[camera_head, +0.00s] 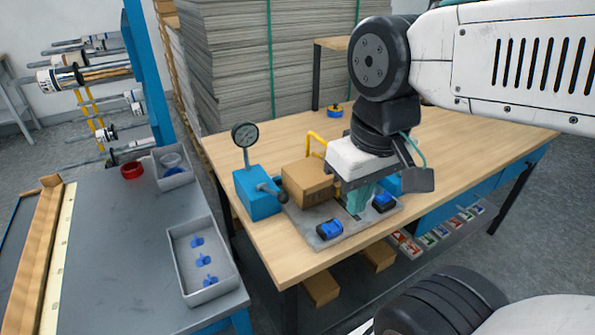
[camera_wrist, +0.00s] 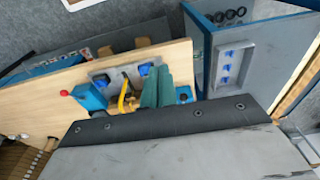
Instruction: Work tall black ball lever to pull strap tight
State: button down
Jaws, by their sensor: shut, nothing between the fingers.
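On the wooden table in the head view, a blue box (camera_head: 258,192) carries a round dial gauge (camera_head: 245,134) on a post. A dark lever (camera_head: 268,187) comes out of its right side, with a black ball (camera_head: 282,196) at its end, beside the cardboard box (camera_head: 308,184). My gripper (camera_head: 357,208) points down to the right of the cardboard box, apart from the lever. Its teal fingers are together and hold nothing; they also show in the wrist view (camera_wrist: 160,80). The strap cannot be made out.
A grey plate (camera_head: 322,242) bears blue clamps (camera_head: 330,229) near the table's front edge. A yellow handle (camera_head: 315,141) stands behind the cardboard box. A red ball (camera_wrist: 64,92) shows in the wrist view. A grey bin (camera_head: 204,292) holds blue parts on the left bench.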

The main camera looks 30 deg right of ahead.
jog(key=w+r+m+g+y, duration=0.1)
jog(key=w+r+g, duration=0.1)
jog(key=w, duration=2.5)
jog(key=shift+a+g, duration=0.25)
jog(key=shift+g, duration=0.55)
jog(key=shift+f, duration=0.1)
send_over(271, 191)
jog(key=d, duration=0.2)
jog(key=w+d+x, duration=0.1)
jog(key=w+x, duration=0.1)
jog(key=x, duration=0.8)
jog(key=s, duration=0.1)
jog(key=s+f, duration=0.1)
jog(key=s+a+f, duration=0.1)
jog(key=shift+s, duration=0.3)
jog(key=shift+f, duration=0.1)
